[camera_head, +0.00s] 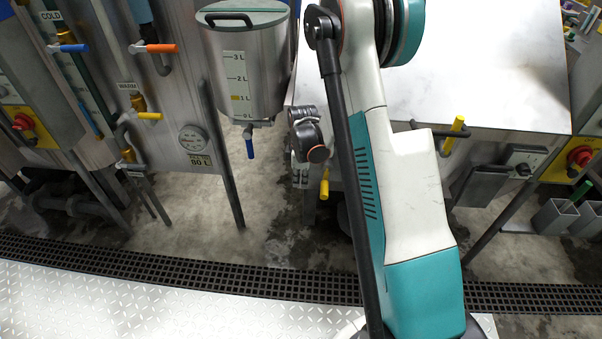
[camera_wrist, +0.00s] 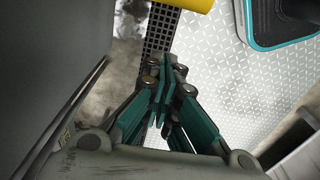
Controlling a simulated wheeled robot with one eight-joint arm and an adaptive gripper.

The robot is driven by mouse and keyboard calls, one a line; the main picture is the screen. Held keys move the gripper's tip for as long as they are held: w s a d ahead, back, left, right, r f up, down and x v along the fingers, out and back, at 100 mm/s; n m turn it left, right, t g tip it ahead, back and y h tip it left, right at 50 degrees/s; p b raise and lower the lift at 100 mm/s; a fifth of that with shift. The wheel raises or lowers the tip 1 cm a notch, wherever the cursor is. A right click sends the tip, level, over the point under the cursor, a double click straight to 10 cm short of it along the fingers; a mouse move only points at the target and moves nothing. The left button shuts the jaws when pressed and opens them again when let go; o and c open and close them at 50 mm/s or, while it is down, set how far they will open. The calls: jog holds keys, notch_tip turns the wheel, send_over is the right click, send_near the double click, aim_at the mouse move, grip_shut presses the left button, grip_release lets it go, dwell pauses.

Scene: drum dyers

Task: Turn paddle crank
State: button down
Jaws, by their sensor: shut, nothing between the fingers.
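My gripper (camera_wrist: 166,66) is shut and empty in the wrist view, its teal fingers together. A yellow cylindrical grip (camera_wrist: 188,3) shows at the top edge of that view, beyond the fingertips and apart from them. In the head view one yellow grip (camera_head: 324,186) hangs just left of my arm, and another yellow grip (camera_head: 457,127) stands on a dark lever to the right of it. I cannot tell for sure which belongs to the paddle crank. My arm hides part of the machine's front, and my fingers cannot be made out in the head view.
A steel measuring vessel (camera_head: 246,70) with a blue tap (camera_head: 249,146) hangs at upper left. A steel tank (camera_head: 185,110) with coloured valve handles stands farther left. A pale worktop (camera_head: 490,60) spans the right. A floor grating (camera_head: 190,268) runs across the front; open floor lies behind it.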

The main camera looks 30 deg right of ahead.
jog(key=shift+s+d+f+b, duration=0.25)
jog(key=shift+s+d, duration=0.35)
jog(key=shift+d, duration=0.25)
jog(key=shift+s+d+f+b, duration=0.2)
jog(key=shift+s+d, duration=0.35)
jog(key=shift+d, duration=0.25)
jog(key=shift+s+d+f+b, duration=0.25)
jog(key=shift+d+b, duration=0.15)
jog(key=w+a+r+p, duration=0.2)
jog(key=a+r+p, duration=0.1)
jog(key=r, duration=0.7)
jog(key=shift+w+a+r, duration=0.35)
jog(key=shift+a, duration=0.15)
